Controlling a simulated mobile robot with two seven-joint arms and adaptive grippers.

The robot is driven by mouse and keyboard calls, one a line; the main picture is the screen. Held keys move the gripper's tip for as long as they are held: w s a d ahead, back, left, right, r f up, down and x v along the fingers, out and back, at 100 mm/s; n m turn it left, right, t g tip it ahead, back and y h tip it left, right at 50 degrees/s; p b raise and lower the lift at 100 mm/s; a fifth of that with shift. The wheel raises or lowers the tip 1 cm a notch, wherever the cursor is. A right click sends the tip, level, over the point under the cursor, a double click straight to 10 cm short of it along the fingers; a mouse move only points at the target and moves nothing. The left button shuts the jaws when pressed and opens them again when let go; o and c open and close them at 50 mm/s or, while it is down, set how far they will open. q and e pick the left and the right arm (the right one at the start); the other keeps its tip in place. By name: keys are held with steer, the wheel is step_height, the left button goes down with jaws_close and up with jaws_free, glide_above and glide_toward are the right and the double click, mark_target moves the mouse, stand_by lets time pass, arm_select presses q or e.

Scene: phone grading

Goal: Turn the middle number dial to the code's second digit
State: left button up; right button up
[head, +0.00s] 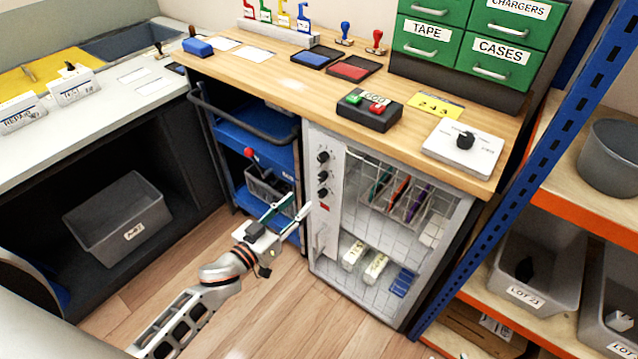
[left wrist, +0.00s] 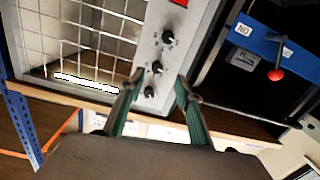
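The middle number dial (head: 322,175) is a small black knob, second of three in a column on the white panel (head: 334,225) at the cabinet's left side. The top dial (head: 323,157) and bottom dial (head: 322,192) sit above and below it. My left gripper (head: 298,203) is open and empty, its green-lined fingers pointing at the panel. In the left wrist view the middle dial (left wrist: 157,67) shows between the fingertips (left wrist: 160,75), apparently beyond them. Its setting is too small to read. A yellow card (head: 435,104) with digits lies on the counter. My right gripper is not in view.
The cabinet has a see-through grid door (head: 345,213) right of the panel. A blue cart (head: 230,125) with a red-knobbed lever (head: 249,153) stands close left of my gripper. The wooden counter (head: 290,90) overhangs above. Open floor lies below.

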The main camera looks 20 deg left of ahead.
mark_target(320, 179)
arm_select(q)
steer(key=shift+h, duration=0.5)
steer(key=x, duration=0.5)
steer(key=r+b+x, duration=0.1)
steer(key=x, duration=0.2)
steer(key=shift+w+a, duration=0.1)
steer(key=shift+w, duration=0.25)
steer(key=shift+w+d, duration=0.3)
steer(key=shift+w, duration=0.35)
steer(key=shift+r, duration=0.1)
jaws_close()
